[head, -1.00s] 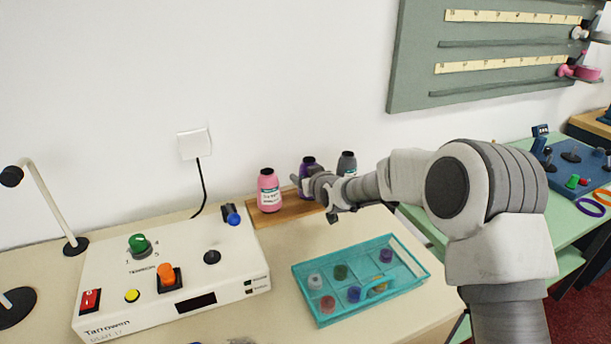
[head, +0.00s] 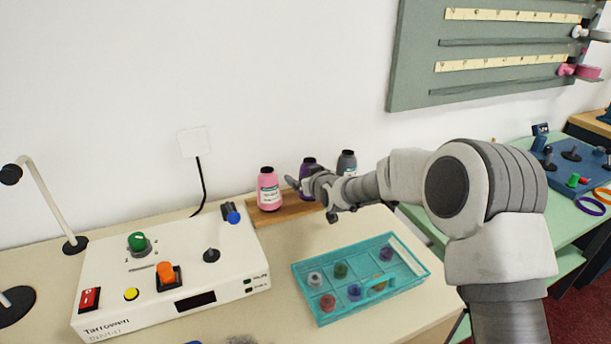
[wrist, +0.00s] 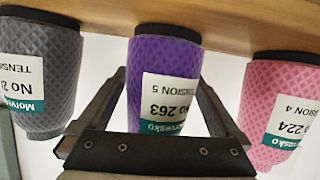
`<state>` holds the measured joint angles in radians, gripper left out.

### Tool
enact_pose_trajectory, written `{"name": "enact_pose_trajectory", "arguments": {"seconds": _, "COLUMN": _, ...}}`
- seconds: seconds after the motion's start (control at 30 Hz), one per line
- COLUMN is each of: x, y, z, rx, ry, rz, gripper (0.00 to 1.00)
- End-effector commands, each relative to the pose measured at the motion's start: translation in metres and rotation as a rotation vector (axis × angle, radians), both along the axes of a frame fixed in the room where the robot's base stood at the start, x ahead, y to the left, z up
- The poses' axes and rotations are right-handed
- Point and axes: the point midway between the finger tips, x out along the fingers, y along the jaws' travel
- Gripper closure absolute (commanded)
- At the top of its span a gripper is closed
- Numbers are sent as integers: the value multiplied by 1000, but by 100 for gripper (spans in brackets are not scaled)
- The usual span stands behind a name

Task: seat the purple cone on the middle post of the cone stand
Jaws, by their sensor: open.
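The purple cone (head: 307,163) is at the middle of the wooden cone stand (head: 288,213); my gripper (head: 311,196) partly hides it in the head view. In the wrist view, which is upside down, the purple cone (wrist: 163,58) has its dark end against the wood (wrist: 225,22). It looks in line with its neighbours. My gripper (wrist: 160,82) is open, one finger on each side of the cone, with a gap at least on the right. The post itself is hidden, so I cannot see how the cone sits on it.
A pink cone (head: 269,188) and a grey cone (head: 346,162) stand close on either side. A teal tray (head: 310,300) with small cups lies in front, and a white control box (head: 110,260) stands left. The wall is right behind the stand.

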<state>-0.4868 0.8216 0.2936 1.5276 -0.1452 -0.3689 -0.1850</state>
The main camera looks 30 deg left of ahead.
Motion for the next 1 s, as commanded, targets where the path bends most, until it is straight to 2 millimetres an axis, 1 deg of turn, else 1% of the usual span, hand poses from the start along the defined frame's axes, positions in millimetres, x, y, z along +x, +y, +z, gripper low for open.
{"name": "enact_pose_trajectory", "arguments": {"seconds": 0.17, "x": -3, "y": -3, "z": 2, "rx": 0, "ry": 0, "rz": 0, "gripper": 0}}
{"name": "enact_pose_trajectory", "arguments": {"seconds": 0.27, "x": -8, "y": -10, "z": 7, "rx": 1, "ry": -1, "rz": -1, "gripper": 0}}
{"name": "enact_pose_trajectory", "arguments": {"seconds": 0.47, "x": -29, "y": -32, "z": 19, "rx": -1, "ry": -1, "rz": 0, "gripper": 0}}
{"name": "enact_pose_trajectory", "arguments": {"seconds": 1.0, "x": -93, "y": -103, "z": 55, "rx": 0, "ry": -2, "rz": -1, "gripper": 0}}
